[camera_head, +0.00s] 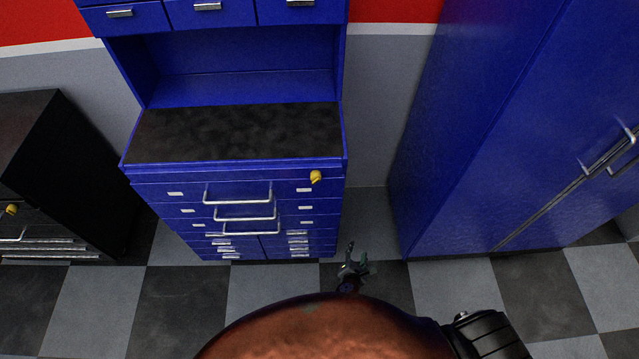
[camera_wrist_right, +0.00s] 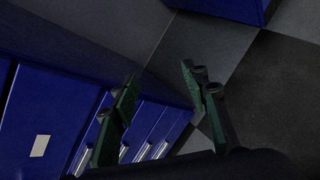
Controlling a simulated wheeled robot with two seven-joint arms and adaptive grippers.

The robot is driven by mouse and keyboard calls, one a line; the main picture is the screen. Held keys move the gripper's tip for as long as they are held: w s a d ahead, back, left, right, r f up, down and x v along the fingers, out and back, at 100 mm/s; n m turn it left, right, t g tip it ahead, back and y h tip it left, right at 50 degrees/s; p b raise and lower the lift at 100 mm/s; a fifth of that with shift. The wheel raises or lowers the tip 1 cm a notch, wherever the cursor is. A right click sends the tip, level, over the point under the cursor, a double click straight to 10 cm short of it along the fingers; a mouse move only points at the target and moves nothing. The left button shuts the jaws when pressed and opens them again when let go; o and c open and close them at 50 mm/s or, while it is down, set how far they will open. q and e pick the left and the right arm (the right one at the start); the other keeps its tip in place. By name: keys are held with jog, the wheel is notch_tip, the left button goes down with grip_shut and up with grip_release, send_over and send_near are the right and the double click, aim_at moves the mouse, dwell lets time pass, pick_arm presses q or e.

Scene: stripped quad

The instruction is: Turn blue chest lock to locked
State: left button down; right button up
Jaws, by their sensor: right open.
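The blue chest (camera_head: 236,215) stands against the wall, left of centre in the head view, with several drawers and a dark top. Its yellow lock (camera_head: 315,176) sits at the upper right of the drawer front. My right gripper (camera_head: 354,260) is below and right of the lock, apart from it, near the chest's lower right side. In the right wrist view my right gripper (camera_wrist_right: 165,85) is open and empty, its green fingers spread beside the blue drawer fronts (camera_wrist_right: 60,120). The lock does not show in that view. My left gripper is not in view.
A tall blue cabinet (camera_head: 490,120) stands to the right of the chest. A black chest (camera_head: 60,160) with its own yellow lock (camera_head: 12,209) stands to the left. The checkered floor (camera_head: 185,300) in front is clear apart from my arm.

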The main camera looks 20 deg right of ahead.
jog(key=w+a+r+n+t+h, duration=0.1)
jog(key=w+a+r+n+t, duration=0.2)
jog(key=r, duration=0.6)
jog(key=w+a+r+n+t, duration=0.1)
jog(key=w+a+r+t, duration=0.25)
jog(key=r, duration=0.55)
jog(key=n+t, duration=0.4)
jog(key=t, duration=0.1)
send_near(316, 178)
jog(key=w, duration=0.1)
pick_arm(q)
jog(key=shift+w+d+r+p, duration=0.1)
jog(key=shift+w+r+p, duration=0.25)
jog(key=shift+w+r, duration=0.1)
pick_arm(e)
jog(key=x, duration=0.7)
jog(key=shift+w+d+f, duration=0.25)
jog(key=shift+f, duration=0.05)
jog(key=shift+c, duration=0.6)
grip_shut()
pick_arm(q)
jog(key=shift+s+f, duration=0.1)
